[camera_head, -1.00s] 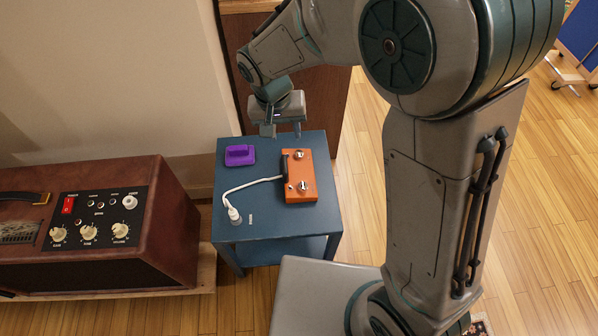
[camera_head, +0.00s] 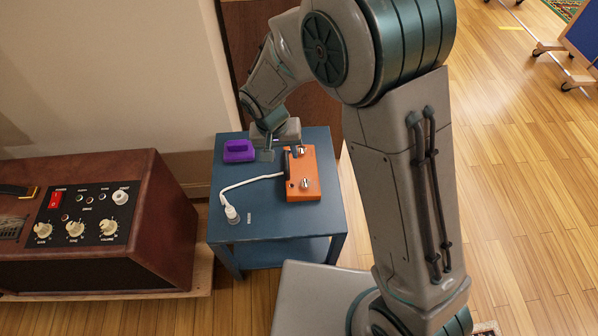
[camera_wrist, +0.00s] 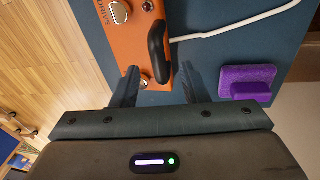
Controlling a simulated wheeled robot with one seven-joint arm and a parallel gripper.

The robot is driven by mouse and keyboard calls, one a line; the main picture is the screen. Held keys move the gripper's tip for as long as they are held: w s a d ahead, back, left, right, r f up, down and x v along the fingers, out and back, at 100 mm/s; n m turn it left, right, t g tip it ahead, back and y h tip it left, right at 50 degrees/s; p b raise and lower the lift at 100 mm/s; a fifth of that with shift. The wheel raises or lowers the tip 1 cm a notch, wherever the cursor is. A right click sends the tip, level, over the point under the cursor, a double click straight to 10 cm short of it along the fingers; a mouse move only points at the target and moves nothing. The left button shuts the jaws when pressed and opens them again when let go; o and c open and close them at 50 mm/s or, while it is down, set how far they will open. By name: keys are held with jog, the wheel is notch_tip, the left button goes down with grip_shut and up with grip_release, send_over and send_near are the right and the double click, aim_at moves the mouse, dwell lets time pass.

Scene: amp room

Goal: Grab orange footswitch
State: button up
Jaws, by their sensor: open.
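The orange footswitch (camera_head: 313,174) lies on the blue side table (camera_head: 262,225). It has two metal knobs, a black handle on its left edge and a white cable running left. My gripper (camera_head: 282,157) is open, at the footswitch's far end, and hides part of that end. In the wrist view the footswitch (camera_wrist: 133,36) extends up from between the fingers of my gripper (camera_wrist: 155,90). Its black handle (camera_wrist: 157,55) lies between the two fingers, nearer the picture's top than the tips. I cannot tell whether a finger touches it.
A purple block with a raised grip (camera_head: 239,151) sits left of my gripper on the table. The white cable's plug (camera_head: 231,214) and a small pale piece are near the table's front left. A brown amplifier (camera_head: 95,220) stands left of the table.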

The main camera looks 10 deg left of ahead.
aim_at(285, 158)
jog(key=f, duration=0.1)
jog(key=f+b, duration=0.1)
jog(key=f, duration=0.2)
jog(key=shift+w+d+f+b, duration=0.15)
jog(key=shift+w+d+b, duration=0.15)
grip_shut()
jog(key=shift+a, duration=0.1)
dwell(1.0)
